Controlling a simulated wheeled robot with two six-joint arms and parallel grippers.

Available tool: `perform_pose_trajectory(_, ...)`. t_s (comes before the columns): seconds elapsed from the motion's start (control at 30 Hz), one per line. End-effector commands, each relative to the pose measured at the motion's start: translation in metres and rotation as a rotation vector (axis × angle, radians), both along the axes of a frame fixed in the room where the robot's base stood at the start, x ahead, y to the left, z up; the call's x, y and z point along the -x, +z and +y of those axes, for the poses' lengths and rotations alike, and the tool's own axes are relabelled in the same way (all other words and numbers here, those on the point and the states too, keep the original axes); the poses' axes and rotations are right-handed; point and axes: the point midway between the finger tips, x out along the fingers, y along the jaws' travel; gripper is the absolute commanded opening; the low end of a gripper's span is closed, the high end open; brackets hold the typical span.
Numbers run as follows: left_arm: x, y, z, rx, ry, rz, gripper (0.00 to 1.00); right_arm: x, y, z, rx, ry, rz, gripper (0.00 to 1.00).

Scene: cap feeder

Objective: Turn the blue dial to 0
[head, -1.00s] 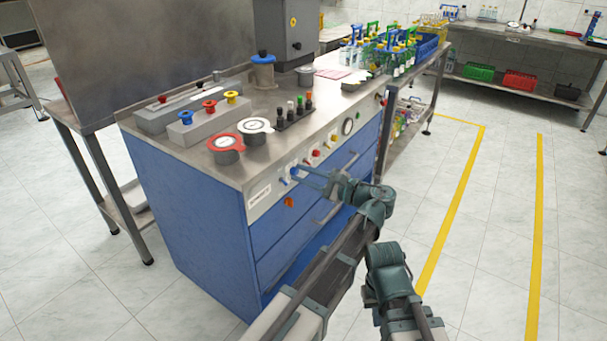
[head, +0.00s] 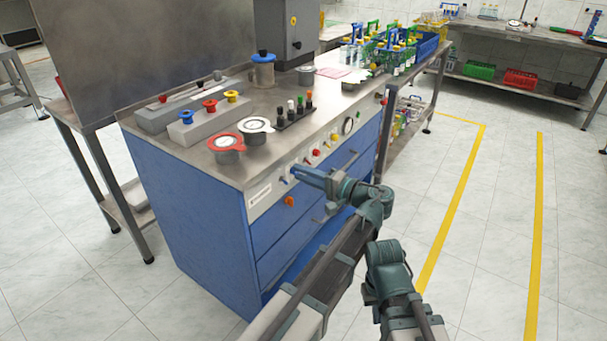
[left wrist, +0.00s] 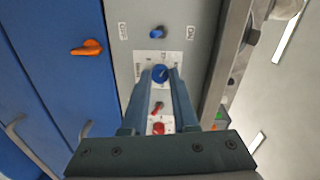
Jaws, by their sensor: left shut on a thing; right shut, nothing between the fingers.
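The blue dial (left wrist: 160,73) is on the grey front panel of the blue cabinet, in the left wrist view. My left gripper (left wrist: 161,75) is shut on it, with one finger on each side. In the head view my left gripper (head: 296,170) reaches the panel from the right and hides the dial. The dial's scale is too small to read. My right arm shows at the lower right in the head view, but its fingers cannot be seen.
A blue toggle (left wrist: 157,32) between OFF and ON labels is above the dial. A red toggle (left wrist: 157,107) and a red knob (left wrist: 158,128) are below it, between the fingers. An orange handle (left wrist: 87,48) is left. Jars and plungers stand on the steel top (head: 190,152).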

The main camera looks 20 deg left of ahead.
Motion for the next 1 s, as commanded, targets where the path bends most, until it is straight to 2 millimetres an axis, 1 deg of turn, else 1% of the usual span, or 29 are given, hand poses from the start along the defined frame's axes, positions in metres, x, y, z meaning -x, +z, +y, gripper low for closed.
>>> perform_pose_trajectory(1.0, 0.0026, -0.0031, 0.0004, 0.33, 0.003, -0.895, 0.0, -0.0001, -0.0063, -0.0002, 0.001, 0.0, 0.0, 0.0)
